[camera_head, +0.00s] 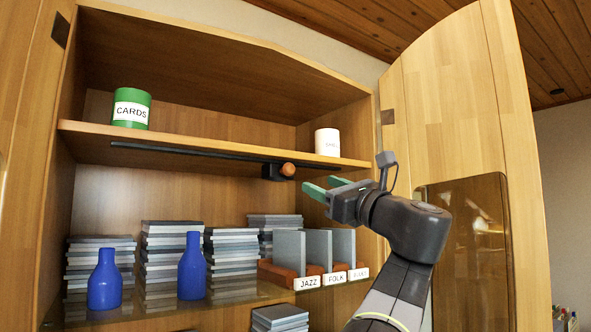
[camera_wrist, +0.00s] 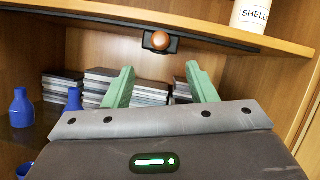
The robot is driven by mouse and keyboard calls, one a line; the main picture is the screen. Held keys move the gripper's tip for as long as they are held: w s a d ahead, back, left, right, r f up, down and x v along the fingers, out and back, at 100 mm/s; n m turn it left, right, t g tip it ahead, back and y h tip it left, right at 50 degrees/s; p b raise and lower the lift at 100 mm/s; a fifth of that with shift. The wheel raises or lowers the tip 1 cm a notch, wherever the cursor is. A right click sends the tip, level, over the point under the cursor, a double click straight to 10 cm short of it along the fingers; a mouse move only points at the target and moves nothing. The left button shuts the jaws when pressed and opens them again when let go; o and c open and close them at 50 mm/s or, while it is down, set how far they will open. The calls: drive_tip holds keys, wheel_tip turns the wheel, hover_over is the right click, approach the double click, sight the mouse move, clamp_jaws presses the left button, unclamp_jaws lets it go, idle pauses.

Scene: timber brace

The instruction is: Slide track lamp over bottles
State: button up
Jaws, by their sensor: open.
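The track lamp (camera_head: 279,171) is a dark block with an orange-brown round knob. It hangs on a dark track (camera_head: 190,155) under the upper shelf, right of the track's middle. The lamp also shows in the wrist view (camera_wrist: 159,41), above and between my fingers. Two blue bottles, a left one (camera_head: 105,281) and a right one (camera_head: 192,268), stand on the lower shelf, well left of the lamp. My gripper (camera_head: 318,187) has green fingers and is open and empty. It is just right of the lamp and slightly lower in the head view, apart from it.
A green CARDS tin (camera_head: 131,108) and a white tin (camera_head: 327,142) stand on the upper shelf (camera_head: 230,144). Stacks of grey cases (camera_head: 172,245) and dividers labelled JAZZ and FOLK (camera_head: 307,283) fill the lower shelf. An open cabinet door (camera_head: 440,110) is at right.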

sight(291, 171)
drive_tip(key=p+x, duration=0.3)
drive_tip(key=x, duration=0.7)
drive_tip(key=shift+a+p, duration=0.1)
drive_tip(key=shift+p, duration=0.2)
drive_tip(key=shift+c, duration=0.4)
clamp_jaws()
